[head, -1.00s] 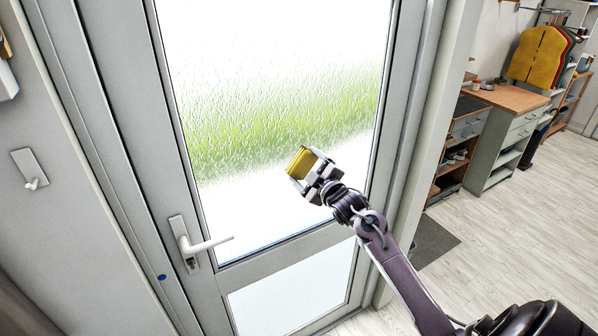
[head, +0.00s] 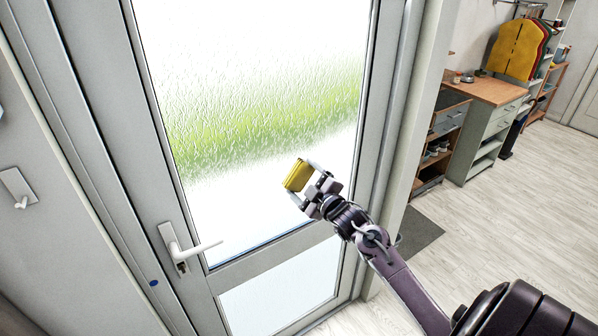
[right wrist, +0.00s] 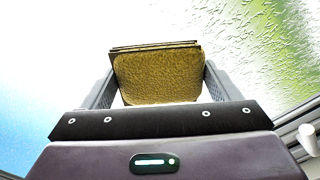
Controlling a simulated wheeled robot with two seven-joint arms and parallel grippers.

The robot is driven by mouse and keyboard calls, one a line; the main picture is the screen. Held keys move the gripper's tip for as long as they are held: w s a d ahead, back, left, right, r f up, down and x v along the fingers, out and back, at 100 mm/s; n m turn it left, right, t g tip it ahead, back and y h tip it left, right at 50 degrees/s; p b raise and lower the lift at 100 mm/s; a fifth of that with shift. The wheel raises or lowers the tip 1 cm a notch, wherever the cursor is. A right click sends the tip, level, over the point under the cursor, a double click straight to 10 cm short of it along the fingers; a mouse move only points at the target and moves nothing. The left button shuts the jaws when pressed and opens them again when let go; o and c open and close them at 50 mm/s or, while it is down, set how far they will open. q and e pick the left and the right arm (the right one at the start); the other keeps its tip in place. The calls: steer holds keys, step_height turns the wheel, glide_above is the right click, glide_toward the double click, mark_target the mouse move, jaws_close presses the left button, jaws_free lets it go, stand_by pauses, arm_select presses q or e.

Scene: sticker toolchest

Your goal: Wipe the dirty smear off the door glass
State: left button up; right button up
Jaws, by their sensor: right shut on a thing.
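The door glass (head: 250,100) is a tall textured pane in a grey door frame, with a green band across its middle and white above and below. I cannot make out a distinct smear on it. My right gripper (head: 304,181) is shut on a yellow sponge or folded cloth (head: 298,175) in front of the lower right part of the pane. In the right wrist view the yellow pad (right wrist: 158,76) sits between the two grey fingers, with the glass behind it. I cannot tell whether the pad touches the glass. My left gripper is not in view.
A white door handle (head: 190,247) sticks out at the lower left of the pane. A wall hook (head: 18,187) is on the left. A dark mat (head: 417,238) lies on the floor, and a wooden-topped workbench (head: 487,90) stands at the right. The floor between is clear.

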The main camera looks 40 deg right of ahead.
steer(key=shift+s, duration=0.2)
steer(key=shift+s+p, duration=0.7)
steer(key=shift+s, duration=0.85)
steer(key=shift+w, duration=0.1)
